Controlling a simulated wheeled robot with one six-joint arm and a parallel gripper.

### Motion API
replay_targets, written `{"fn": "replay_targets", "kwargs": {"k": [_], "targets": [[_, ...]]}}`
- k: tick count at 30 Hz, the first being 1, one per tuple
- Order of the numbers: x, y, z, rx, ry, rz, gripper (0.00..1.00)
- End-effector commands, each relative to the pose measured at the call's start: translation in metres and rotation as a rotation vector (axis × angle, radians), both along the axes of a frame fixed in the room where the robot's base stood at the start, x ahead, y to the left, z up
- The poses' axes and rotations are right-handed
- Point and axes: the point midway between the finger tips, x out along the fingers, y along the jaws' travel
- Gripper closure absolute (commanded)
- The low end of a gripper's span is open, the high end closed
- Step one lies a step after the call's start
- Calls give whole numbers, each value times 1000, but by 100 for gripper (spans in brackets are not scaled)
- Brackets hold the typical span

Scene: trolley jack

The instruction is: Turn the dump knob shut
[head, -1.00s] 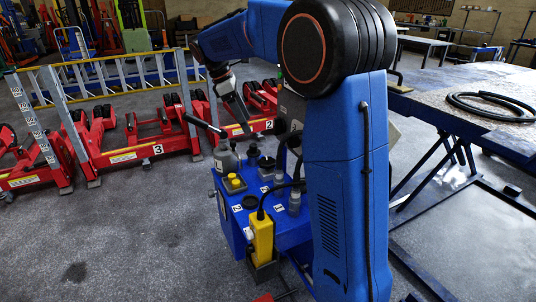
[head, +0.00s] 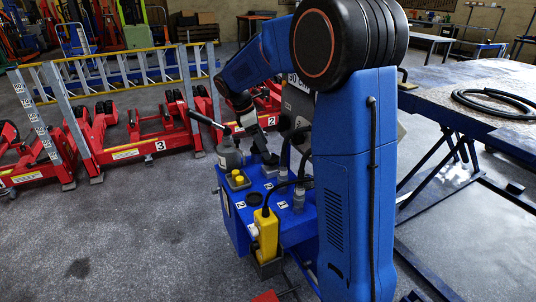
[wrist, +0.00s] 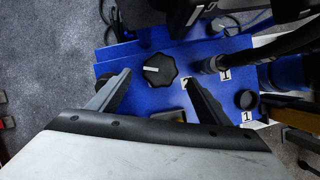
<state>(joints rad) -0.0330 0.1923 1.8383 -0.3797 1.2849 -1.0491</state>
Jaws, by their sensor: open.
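A black lobed knob (wrist: 160,69) with a white pointer mark sits on the blue top (wrist: 150,97) of the power unit in the wrist view. It is the likely dump knob. My gripper (wrist: 157,77) is open and empty, with one finger to each side of the knob's near side. The knob lies between and slightly beyond the fingertips; I cannot tell their height above it. In the head view my gripper (head: 258,143) points down over the back of the blue unit (head: 236,212), and I cannot make out the knob clearly there.
A hose fitting (wrist: 208,65) and a black cap (wrist: 247,100) stand right of the knob. Red jacks (head: 150,135) stand behind, a lift table (head: 450,85) right.

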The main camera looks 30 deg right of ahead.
Motion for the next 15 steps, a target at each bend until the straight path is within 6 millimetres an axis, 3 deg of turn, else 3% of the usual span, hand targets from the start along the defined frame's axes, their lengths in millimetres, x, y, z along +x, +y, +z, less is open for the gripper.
{"fn": "replay_targets", "kwargs": {"k": [6, 15], "targets": [[-5, -11, -28, 0, 1, -2, 28], [-6, -16, -41, 0, 1, -1, 28]]}}
